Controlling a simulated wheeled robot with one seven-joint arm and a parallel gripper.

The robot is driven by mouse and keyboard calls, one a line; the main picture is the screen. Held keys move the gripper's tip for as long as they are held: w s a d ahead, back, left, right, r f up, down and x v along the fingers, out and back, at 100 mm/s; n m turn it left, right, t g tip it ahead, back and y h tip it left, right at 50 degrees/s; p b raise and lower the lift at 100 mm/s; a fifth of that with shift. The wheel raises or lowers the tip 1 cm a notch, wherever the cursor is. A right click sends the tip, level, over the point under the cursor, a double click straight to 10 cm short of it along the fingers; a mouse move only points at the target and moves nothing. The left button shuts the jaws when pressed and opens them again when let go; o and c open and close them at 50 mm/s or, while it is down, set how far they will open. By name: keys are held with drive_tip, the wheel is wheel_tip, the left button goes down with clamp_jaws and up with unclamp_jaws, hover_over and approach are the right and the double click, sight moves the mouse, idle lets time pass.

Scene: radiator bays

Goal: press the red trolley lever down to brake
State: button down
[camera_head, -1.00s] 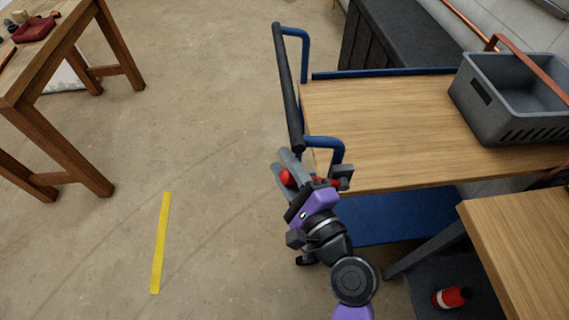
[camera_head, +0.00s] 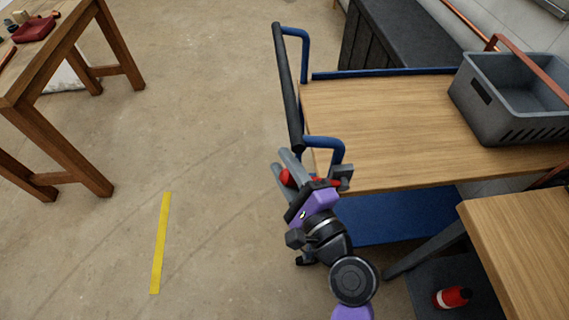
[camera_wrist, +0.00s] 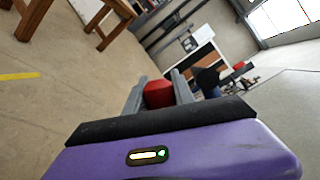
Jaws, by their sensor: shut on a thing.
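The trolley (camera_head: 400,150) has a wooden top, a blue frame and a dark push handle (camera_head: 286,90) on its left end. The red lever (camera_head: 287,177) shows at the trolley's near left corner, partly hidden by my gripper. My gripper (camera_head: 283,167) is at the lever, just below the near end of the push handle. In the wrist view, the red lever knob (camera_wrist: 159,94) sits between the two grey fingers, and my gripper (camera_wrist: 158,88) is shut on it. The rest of the lever is mostly hidden by the gripper body.
A grey crate (camera_head: 480,105) with a copper-coloured handle stands on the trolley top. A wooden table (camera_head: 535,235) is at the lower right, with a red bottle (camera_head: 452,297) below it. A wooden workbench (camera_head: 75,70) is at the upper left. Open floor with a yellow strip (camera_head: 160,245) lies to the left.

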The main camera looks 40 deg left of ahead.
drive_tip(key=shift+f, duration=0.15)
drive_tip(key=shift+s+a+f+n+h, duration=0.1)
drive_tip(key=shift+f+n+h, duration=0.05)
drive_tip(key=shift+f+n, duration=0.25)
drive_tip(key=shift+s+a+f+n+h, duration=0.15)
drive_tip(key=shift+f+n, duration=0.15)
drive_tip(key=shift+f, duration=0.15)
wheel_tip(320, 180, down, 9)
drive_tip(key=n+h+b, duration=0.2)
drive_tip(key=n+h, duration=0.1)
drive_tip(key=n, duration=0.3)
drive_tip(key=shift+w+d+f+n+t, duration=0.15)
drive_tip(key=shift+w+d+n+t, duration=0.15)
drive_tip(key=shift+w+d+n, duration=0.1)
drive_tip(key=shift+f, duration=0.1)
drive_tip(key=c, duration=1.3)
unclamp_jaws()
